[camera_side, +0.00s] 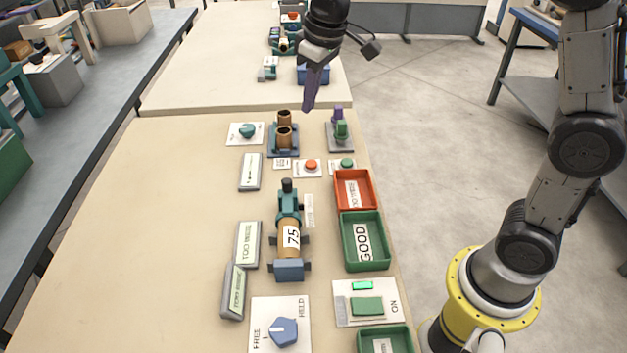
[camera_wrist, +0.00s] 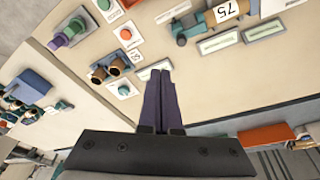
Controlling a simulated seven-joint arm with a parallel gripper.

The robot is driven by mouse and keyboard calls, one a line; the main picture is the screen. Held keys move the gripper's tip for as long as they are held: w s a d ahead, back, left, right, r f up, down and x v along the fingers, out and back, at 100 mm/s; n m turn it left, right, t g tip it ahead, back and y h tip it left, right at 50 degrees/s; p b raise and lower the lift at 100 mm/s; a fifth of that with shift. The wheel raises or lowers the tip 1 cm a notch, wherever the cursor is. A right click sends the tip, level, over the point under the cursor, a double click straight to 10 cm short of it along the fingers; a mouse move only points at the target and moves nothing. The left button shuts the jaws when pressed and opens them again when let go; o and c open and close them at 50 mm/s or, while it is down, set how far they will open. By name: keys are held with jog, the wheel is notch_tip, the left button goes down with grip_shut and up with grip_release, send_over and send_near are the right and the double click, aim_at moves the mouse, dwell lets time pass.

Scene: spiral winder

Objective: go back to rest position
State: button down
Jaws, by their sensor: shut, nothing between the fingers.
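My gripper (camera_side: 309,106) hangs above the far part of the near table (camera_side: 150,220), pointing down. Its purple fingers are together with nothing between them; they also show in the wrist view (camera_wrist: 161,72). In the side view, the fingertips are above and just behind the two copper-coloured cylinders (camera_side: 284,137) in their blue holder and the small stand with purple and green pieces (camera_side: 340,135). The fingers look clear of both. In the wrist view, the copper cylinders (camera_wrist: 116,67) lie left of the fingertips. No rest position is marked in the views.
The winder (camera_side: 289,215) with a "75" label stands mid-table. A red tray (camera_side: 354,190) and a green "GOOD" tray (camera_side: 363,242) line the right edge. A green switch (camera_side: 367,306) and a blue knob (camera_side: 284,331) are nearer. A second table (camera_side: 200,60) stands behind. The table's left side is bare.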

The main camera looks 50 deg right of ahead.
jog(key=s+d+r+m+t, duration=0.1)
jog(key=s+d+r+t, duration=0.1)
jog(key=s, duration=0.8)
jog(key=s+d+r+m+t, duration=0.1)
jog(key=s+r, duration=0.1)
jog(key=s, duration=0.9)
jog(key=s+f, duration=0.4)
jog(key=f, duration=0.1)
jog(key=shift+s+d+f, duration=0.25)
jog(key=shift+s, duration=0.15)
